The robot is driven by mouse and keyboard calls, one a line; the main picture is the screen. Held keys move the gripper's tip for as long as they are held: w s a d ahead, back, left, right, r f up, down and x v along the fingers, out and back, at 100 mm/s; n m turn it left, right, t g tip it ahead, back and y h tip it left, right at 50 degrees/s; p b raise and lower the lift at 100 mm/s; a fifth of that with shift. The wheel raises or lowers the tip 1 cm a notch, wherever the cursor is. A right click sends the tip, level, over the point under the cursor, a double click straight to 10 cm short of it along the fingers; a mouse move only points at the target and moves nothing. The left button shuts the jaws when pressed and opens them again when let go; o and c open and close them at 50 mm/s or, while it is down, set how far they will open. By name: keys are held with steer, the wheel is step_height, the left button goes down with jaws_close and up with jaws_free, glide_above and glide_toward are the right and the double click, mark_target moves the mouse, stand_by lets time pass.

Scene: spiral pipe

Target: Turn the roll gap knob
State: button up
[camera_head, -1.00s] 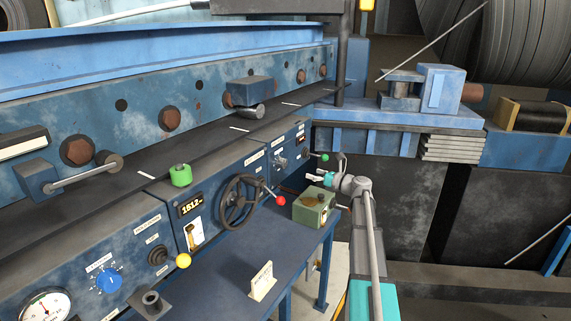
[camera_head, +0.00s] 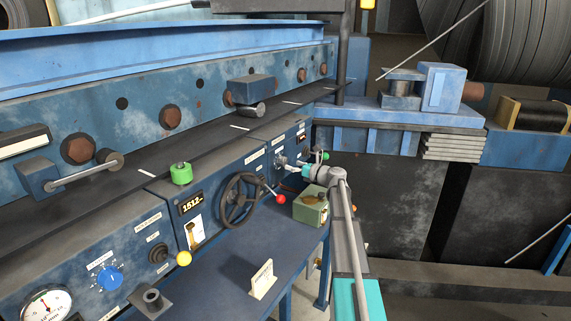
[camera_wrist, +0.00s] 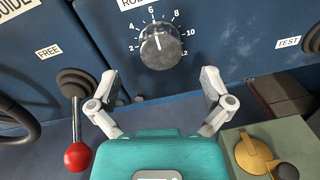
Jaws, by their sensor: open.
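The roll gap knob (camera_wrist: 160,46) is a dark grey round knob on the blue panel, under a label cut off at the top of the wrist view. Its white pointer line points up, near the 6 on its number scale. My gripper (camera_wrist: 159,80) is open and empty, with one finger to the lower left of the knob and the other to the lower right, apart from it. In the head view, my gripper (camera_head: 294,166) is at the panel's far end, in front of the knob (camera_head: 281,160), which is small there.
A lever with a red ball (camera_wrist: 78,156) is left of my gripper. A green box with a brass piece (camera_wrist: 255,152) is at lower right. A black handwheel (camera_head: 240,200) and a yellow ball (camera_head: 183,259) stand out nearer on the panel.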

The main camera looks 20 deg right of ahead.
mark_target(285, 163)
steer(key=shift+x, duration=2.1)
steer(key=c, duration=1.1)
steer(key=shift+c, duration=0.2)
steer(key=shift+n, duration=0.5)
steer(key=n, duration=0.3)
steer(key=shift+n, duration=0.3)
steer(key=n+b, duration=0.1)
steer(key=n, duration=0.3)
steer(key=shift+y, duration=0.3)
steer(key=shift+n, duration=0.3)
